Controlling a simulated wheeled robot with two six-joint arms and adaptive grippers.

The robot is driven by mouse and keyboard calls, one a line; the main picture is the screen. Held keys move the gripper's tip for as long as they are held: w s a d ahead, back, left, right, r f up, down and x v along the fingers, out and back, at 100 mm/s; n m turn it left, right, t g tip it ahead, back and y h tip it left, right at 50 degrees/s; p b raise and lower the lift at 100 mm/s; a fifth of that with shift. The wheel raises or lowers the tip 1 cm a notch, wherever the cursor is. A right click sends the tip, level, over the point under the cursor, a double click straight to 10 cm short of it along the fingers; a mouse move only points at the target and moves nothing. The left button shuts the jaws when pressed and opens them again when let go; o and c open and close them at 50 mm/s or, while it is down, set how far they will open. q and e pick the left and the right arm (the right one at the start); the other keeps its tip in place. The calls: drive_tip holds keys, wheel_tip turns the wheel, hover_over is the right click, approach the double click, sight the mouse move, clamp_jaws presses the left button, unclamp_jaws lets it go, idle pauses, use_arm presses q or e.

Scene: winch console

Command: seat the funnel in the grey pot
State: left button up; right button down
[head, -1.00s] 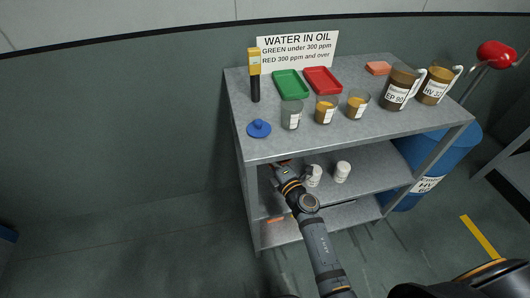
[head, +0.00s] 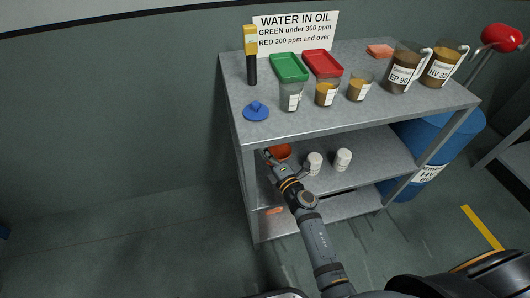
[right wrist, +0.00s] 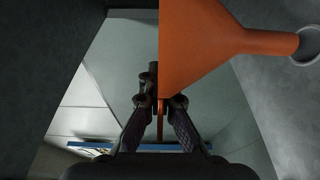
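The orange funnel (head: 279,152) is on the shelf unit's middle level, near its left end, under the top. In the right wrist view the funnel (right wrist: 200,45) is close and large, its spout pointing right toward a pale grey ring (right wrist: 307,45). My right gripper (head: 267,157) is beside the funnel. I cannot make out a grey pot for certain. My left gripper is not in view.
The shelf unit's top (head: 330,115) holds cups, jugs, a green tray (head: 289,67), a red tray (head: 322,63) and a blue lidlike piece (head: 256,110). Two white pots (head: 313,163) stand right of my right gripper. A blue drum (head: 430,150) is at right.

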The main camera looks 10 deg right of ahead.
drive_tip(key=shift+f, duration=0.2)
drive_tip(key=shift+p, duration=0.3)
idle(1.5)
drive_tip(key=shift+f+b, duration=2.4)
drive_tip(key=shift+f, duration=0.25)
drive_tip(key=c, duration=1.4)
unclamp_jaws()
drive_tip(key=shift+c, duration=0.2)
drive_tip(key=v, duration=1.2)
